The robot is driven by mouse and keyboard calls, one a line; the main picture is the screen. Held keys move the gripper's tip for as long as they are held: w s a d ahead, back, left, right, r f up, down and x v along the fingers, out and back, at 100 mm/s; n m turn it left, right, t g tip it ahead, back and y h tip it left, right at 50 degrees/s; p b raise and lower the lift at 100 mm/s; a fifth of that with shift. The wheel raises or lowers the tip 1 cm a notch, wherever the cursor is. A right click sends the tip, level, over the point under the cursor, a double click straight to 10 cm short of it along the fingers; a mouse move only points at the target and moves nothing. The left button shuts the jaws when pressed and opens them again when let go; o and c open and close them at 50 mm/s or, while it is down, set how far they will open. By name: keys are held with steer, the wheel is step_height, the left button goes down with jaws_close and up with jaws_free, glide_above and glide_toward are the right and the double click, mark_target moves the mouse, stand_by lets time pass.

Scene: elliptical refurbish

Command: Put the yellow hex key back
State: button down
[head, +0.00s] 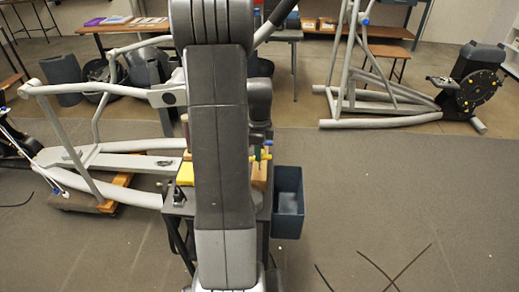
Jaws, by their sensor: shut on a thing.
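My arm runs up the middle of the picture and covers much of the work cart. A dark wrist part of my arm shows just right of the arm's long link, above the cart, but my gripper's fingers are hidden and what they hold cannot be seen. On the cart, a wooden block or rack (259,175) stands at the right side, with small green and yellow bits (267,156) at its top. I cannot tell whether the yellow bit is the yellow hex key. A yellow object (185,173) lies at the cart's left side, partly behind my arm.
A dark blue bin (288,202) hangs or stands at the cart's right side. Elliptical machine frames stand at left (100,160) and at back right (375,105). Dark cables or rods (404,264) lie on the floor at lower right. The grey floor at right is mostly clear.

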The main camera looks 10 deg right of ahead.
steer(key=shift+f, duration=0.45)
steer(key=shift+f+b, duration=0.15)
steer(key=shift+b, duration=0.2)
steer(key=shift+f, duration=0.35)
steer(key=c, duration=1)
jaws_free()
steer(key=shift+c, duration=0.2)
step_height(320, 180, up, 14)
steer(key=b, duration=0.1)
steer(key=shift+f, duration=0.2)
